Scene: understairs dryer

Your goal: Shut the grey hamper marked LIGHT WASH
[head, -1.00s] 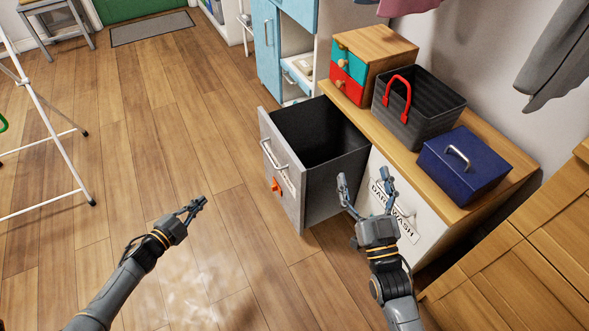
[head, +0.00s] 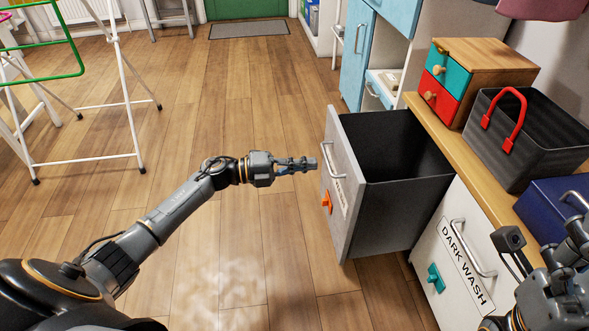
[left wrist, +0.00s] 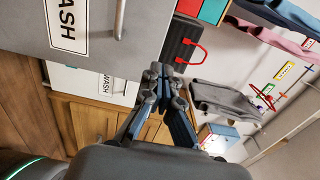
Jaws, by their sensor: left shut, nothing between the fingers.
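The grey hamper (head: 405,210) is pulled out from under the wooden counter, its dark inside open to view. Its front panel (head: 345,225) carries a silver handle (head: 333,160), a label seen edge-on and an orange knob (head: 327,202). My left gripper (head: 314,164) is shut and empty, its fingertips just in front of the panel beside the handle; I cannot tell if they touch. The left wrist view shows my left fingers (left wrist: 165,76) together and the hamper's front (left wrist: 95,45) with part of its label, "WASH". My right gripper (head: 578,228) is partly cut off at the right edge.
A white DARK WASH front (head: 445,285) with a teal knob stands shut beside the hamper. The counter holds a drawer box (head: 485,60), a black basket (head: 530,140) and a blue box (head: 545,205). A drying rack (head: 85,165) stands left. The floor between is clear.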

